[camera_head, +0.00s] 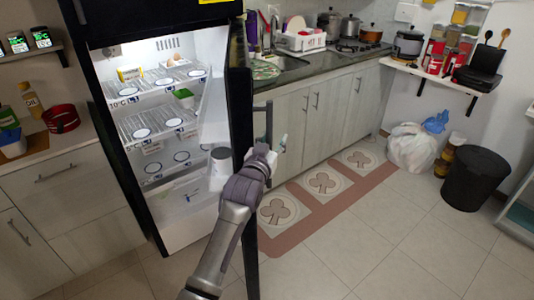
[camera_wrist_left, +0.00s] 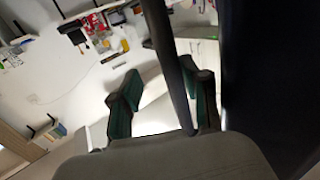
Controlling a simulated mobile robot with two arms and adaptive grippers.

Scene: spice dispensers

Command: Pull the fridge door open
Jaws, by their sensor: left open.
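The fridge (camera_head: 165,130) stands at left with its inside lit and its shelves showing. Its dark door (camera_head: 240,100) stands open toward me, seen nearly edge-on. The door's dark upright handle (camera_head: 268,122) is on the door's right side. My left gripper (camera_head: 273,148) is at the handle's lower part, partly hidden by its own wrist. In the left wrist view the handle bar (camera_wrist_left: 168,60) runs between the two spread fingers of the left gripper (camera_wrist_left: 163,100). The dark door panel (camera_wrist_left: 265,80) fills the right side there. My right gripper is not in view.
A drawer counter (camera_head: 60,190) stands left of the fridge. A row of lower cabinets (camera_head: 310,110) with a sink runs behind the door. A reddish mat (camera_head: 290,238) lies along them. A black bin (camera_head: 474,178) is at right. The tiled floor (camera_head: 400,250) in front is clear.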

